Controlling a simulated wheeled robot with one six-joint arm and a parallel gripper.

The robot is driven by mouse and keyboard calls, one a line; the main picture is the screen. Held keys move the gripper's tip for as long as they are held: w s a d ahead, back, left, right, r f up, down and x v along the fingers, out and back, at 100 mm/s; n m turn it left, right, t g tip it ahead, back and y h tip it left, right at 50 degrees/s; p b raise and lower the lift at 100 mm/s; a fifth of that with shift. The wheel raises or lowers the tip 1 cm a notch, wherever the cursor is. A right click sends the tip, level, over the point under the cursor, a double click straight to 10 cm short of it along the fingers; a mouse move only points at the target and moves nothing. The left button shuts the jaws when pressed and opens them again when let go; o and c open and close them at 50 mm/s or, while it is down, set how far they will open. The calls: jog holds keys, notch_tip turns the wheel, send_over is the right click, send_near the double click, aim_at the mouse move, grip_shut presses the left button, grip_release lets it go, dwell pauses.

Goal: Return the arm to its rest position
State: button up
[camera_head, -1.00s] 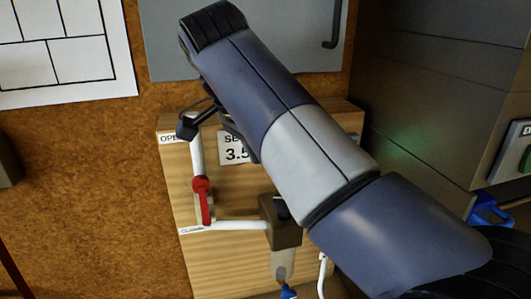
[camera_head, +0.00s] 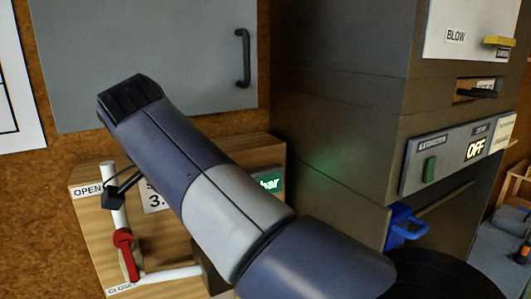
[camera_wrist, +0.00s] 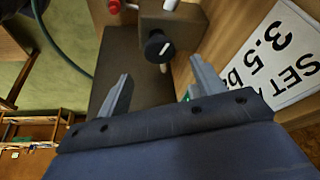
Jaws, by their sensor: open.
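My arm stretches across the head view from the lower right to the upper left. It covers part of a wooden board (camera_head: 95,235) carrying white pipework and a red valve handle (camera_head: 124,240). In the wrist view my gripper (camera_wrist: 159,70) has its two fingers well apart with nothing held between them. Beyond the fingertips is a black knob (camera_wrist: 158,46) on a grey-brown block, apart from the fingers as far as I can tell. My fingers are hidden in the head view.
A dark cabinet (camera_head: 335,120) stands right of the board, with a panel reading OFF (camera_head: 475,149), a green switch (camera_head: 430,169) and a blue bracket (camera_head: 405,226). A grey door (camera_head: 150,55) with a handle is above. A "SET 3.5" sign (camera_wrist: 275,60) is beside my right finger.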

jog(key=x, duration=0.6)
jog(key=shift+f, duration=0.2)
jog(key=shift+r, duration=0.1)
jog(key=v, duration=1)
jog(key=x, duration=1)
jog(key=shift+d, duration=0.1)
jog(key=n+y, duration=0.1)
jog(key=n, duration=0.2)
jog(key=n+y, duration=0.1)
jog(key=n, duration=0.1)
jog(key=shift+d+n+t, duration=0.1)
jog(key=shift+n+t, duration=0.3)
jog(key=n+y, duration=0.2)
jog(key=n, duration=0.2)
jog(key=shift+d+n, duration=0.15)
jog(key=shift+n, duration=0.25)
jog(key=n+y, duration=0.1)
jog(key=n, duration=0.1)
jog(key=n+g+y, duration=0.1)
jog(key=n, duration=0.2)
jog(key=shift+w+d+n+b, duration=0.1)
jog(key=shift+n+b, duration=0.2)
jog(key=shift+b, duration=0.05)
jog(key=shift+w+n+g+y+b, duration=0.1)
jog(key=shift+n+g+y+b, duration=0.3)
jog(key=shift+n, duration=0.75)
jog(key=shift+n+g+b, duration=0.1)
jog(key=shift+n+g, duration=0.5)
jog(key=shift+n, duration=0.55)
